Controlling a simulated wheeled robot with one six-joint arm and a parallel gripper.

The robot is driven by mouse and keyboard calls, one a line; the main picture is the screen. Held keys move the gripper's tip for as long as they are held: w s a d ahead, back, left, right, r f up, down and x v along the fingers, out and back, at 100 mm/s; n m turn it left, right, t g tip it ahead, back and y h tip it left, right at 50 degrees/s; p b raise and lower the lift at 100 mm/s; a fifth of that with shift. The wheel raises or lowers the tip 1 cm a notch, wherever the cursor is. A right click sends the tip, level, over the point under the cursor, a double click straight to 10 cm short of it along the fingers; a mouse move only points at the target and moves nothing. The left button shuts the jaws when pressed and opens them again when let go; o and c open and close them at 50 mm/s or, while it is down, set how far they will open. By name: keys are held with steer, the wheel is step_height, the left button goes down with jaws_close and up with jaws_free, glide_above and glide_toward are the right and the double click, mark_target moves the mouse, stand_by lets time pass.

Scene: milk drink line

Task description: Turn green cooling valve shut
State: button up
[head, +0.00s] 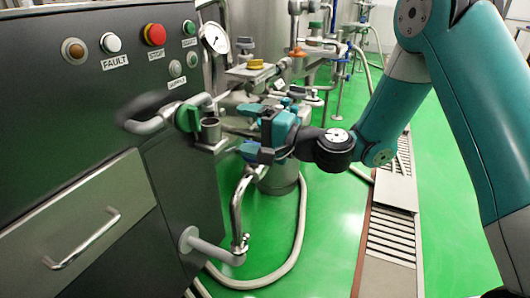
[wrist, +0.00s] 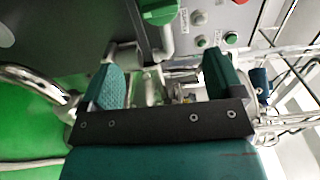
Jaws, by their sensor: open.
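The green cooling valve handle (head: 187,118) sits on a grey pipe that comes out of the dark cabinet's right side. It stands upright beside a short metal cup-like fitting (head: 210,130). My gripper (head: 248,129) is open and empty, to the right of the handle and apart from it, with its fingers pointing left toward the pipe. In the wrist view the green handle (wrist: 160,12) shows at the top edge, partly cut off, beyond the gap between my open gripper's fingers (wrist: 165,68). Nothing is between the fingertips that I can tell as held.
The dark cabinet (head: 60,150) fills the left, with buttons, including a red stop button (head: 154,34). A pressure gauge (head: 214,38) and a yellow-topped valve (head: 255,64) stand behind. A curved steel pipe (head: 238,205) rises below my gripper.

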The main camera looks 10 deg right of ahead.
steer(key=b+v, duration=0.2)
steer(key=v, duration=0.1)
steer(key=shift+s+d, duration=0.25)
steer(key=shift+s, duration=0.05)
steer(key=s+a+n+g+h, duration=0.1)
steer(key=s+a+n+g, duration=0.25)
steer(key=s+n, duration=0.2)
steer(key=s+a+n+g, duration=0.2)
steer(key=s+n+g, duration=0.2)
steer(key=s, duration=0.2)
steer(key=s+d+f+n+g+h, duration=0.1)
steer(key=s+d+n+g+h, duration=0.15)
steer(key=s+d+h, duration=0.35)
steer(key=s+d+f+n+g+h, duration=0.1)
steer(key=s+d+n+h, duration=0.2)
steer(key=s, duration=0.5)
step_height(320, 180, up, 32)
steer(key=p, duration=3.1)
steer(key=shift+a, duration=0.25)
